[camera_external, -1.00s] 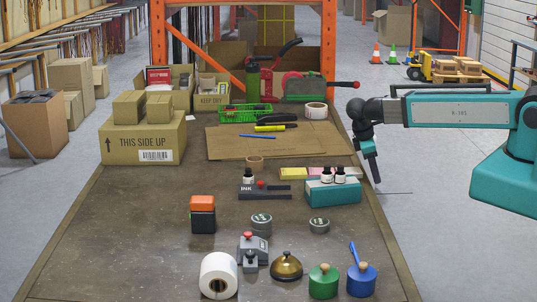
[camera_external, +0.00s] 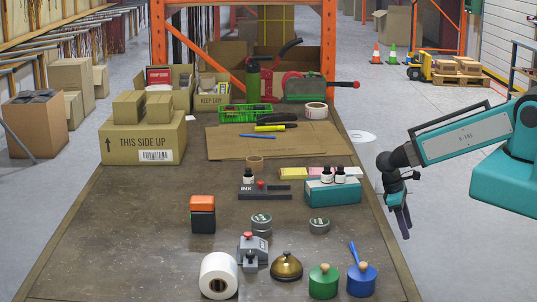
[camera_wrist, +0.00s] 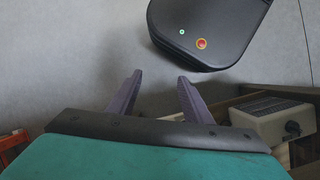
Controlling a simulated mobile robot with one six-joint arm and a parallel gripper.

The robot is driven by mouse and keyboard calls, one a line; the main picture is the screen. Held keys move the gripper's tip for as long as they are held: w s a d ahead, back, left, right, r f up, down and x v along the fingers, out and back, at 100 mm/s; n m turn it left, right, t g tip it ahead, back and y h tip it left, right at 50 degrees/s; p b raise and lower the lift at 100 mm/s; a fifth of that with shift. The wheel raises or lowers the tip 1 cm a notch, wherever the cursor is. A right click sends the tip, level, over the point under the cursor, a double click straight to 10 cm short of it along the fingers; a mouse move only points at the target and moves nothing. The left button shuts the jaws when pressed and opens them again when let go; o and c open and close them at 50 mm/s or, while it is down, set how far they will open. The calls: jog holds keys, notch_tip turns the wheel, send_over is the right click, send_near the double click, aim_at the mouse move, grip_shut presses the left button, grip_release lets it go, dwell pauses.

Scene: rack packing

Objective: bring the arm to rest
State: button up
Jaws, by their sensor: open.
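My gripper (camera_external: 402,218) hangs from the end of my teal arm, off the right side of the workbench (camera_external: 140,225) and clear of everything on it. Its fingers point down. In the wrist view my gripper (camera_wrist: 158,85) has its two dark fingers spread apart, with nothing between them.
On the bench's right side stand a teal box (camera_external: 333,191) with small bottles, a blue pot (camera_external: 361,280), a green pot (camera_external: 323,282) and a brass bell (camera_external: 286,266). A cardboard box (camera_external: 143,137) stands at the left.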

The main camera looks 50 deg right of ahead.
jog(key=s+a+f+m+y, duration=0.1)
jog(key=s+f+m, duration=0.1)
jog(key=s+f, duration=0.2)
jog(key=s+a+f+m+g+y, duration=0.1)
jog(key=s+f, duration=0.3)
jog(key=s, duration=0.5)
jog(key=shift+s+f+m+g, duration=0.2)
jog(key=shift+f+m+g, duration=0.1)
jog(key=shift+m, duration=0.4)
